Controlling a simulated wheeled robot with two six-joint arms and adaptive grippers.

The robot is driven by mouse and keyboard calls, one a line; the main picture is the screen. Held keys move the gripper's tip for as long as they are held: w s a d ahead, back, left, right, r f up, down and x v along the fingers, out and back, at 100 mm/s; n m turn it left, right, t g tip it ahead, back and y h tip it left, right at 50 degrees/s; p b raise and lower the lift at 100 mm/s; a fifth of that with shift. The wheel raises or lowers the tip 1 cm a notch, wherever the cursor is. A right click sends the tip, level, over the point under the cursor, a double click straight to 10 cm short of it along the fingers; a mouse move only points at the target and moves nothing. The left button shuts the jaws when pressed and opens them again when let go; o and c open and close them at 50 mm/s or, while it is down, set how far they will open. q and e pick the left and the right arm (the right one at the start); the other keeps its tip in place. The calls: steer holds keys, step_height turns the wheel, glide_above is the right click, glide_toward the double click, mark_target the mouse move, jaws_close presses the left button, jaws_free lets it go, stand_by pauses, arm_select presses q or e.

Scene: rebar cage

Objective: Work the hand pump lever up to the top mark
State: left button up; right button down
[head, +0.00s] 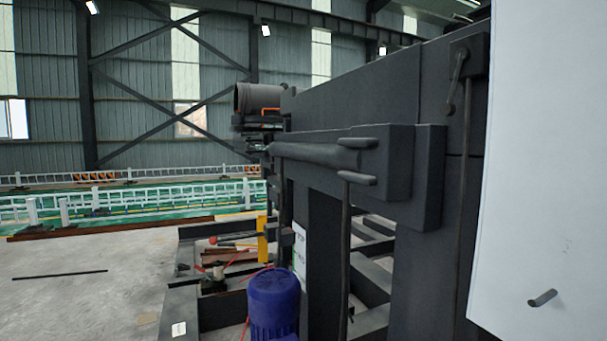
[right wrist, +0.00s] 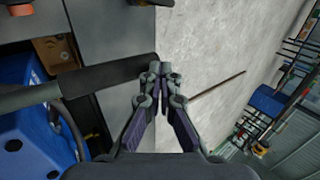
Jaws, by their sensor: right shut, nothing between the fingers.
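In the head view, a thin lever with a red knob (head: 213,240) stands low near the machine's foot, left of a yellow upright plate (head: 262,240). I cannot make out either gripper in the head view.
A large dark machine frame (head: 345,92) fills the head view's middle and right. A blue motor (head: 274,300) stands below it. A white panel (head: 545,150) blocks the right edge. A blue body (right wrist: 25,130) shows in the wrist view.

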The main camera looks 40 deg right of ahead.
steer(key=shift+f+b, duration=0.7)
steer(key=shift+f, duration=0.1)
steer(key=shift+f+b, duration=0.65)
steer(key=shift+f, duration=0.15)
steer(key=s+d+r+p, duration=0.1)
steer(key=d+r+p, duration=0.2)
steer(key=r+p, duration=0.7)
steer(key=s+d+r+p, duration=0.1)
steer(key=d+r+p, duration=0.3)
steer(key=r+p, duration=0.7)
steer(key=shift+p, duration=0.35)
steer(key=shift+w+a+f+b, duration=0.15)
steer(key=shift+a+f+b, duration=0.2)
steer(key=shift+f+b, duration=0.25)
